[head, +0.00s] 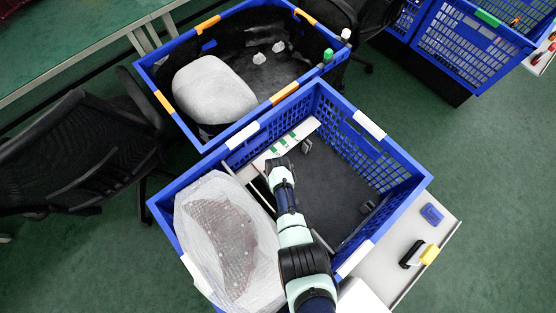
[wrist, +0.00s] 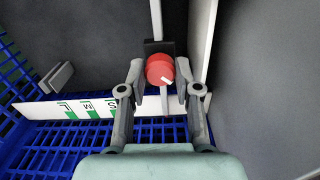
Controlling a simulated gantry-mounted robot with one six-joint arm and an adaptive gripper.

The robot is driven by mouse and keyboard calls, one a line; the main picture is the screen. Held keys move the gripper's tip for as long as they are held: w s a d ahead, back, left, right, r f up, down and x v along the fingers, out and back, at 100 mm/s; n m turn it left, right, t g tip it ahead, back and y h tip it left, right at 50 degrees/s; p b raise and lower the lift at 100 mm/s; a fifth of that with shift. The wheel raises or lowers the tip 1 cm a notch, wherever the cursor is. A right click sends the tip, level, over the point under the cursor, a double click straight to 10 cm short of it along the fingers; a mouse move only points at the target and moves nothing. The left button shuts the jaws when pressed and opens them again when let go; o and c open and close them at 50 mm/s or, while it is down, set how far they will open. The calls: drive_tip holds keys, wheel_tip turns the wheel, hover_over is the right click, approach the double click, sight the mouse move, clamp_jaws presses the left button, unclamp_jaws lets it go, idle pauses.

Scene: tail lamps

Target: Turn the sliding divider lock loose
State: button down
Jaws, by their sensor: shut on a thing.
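In the wrist view, the divider lock is a round red knob (wrist: 160,70) with a white pointer mark aimed to the lower right. It sits on a dark block at the top of the sliding divider (wrist: 206,40), a pale upright panel edge. My gripper (wrist: 160,76) has one finger on each side of the knob and is shut on it. In the head view, my gripper (head: 277,170) reaches down over the divider inside the near blue crate (head: 411,197). The knob is hidden there by my gripper and arm.
A white strip (wrist: 45,110) with green size labels lies along the crate wall. A bubble-wrapped tail lamp (head: 225,240) fills the crate's left part. The right compartment is mostly bare. Another blue crate (head: 158,78) with a wrapped item stands behind. A side shelf (head: 395,258) holds small tools.

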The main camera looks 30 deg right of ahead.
drive_tip(key=shift+n, duration=1.5)
drive_tip(key=c, duration=0.8)
unclamp_jaws()
wheel_tip(320, 180, up, 12)
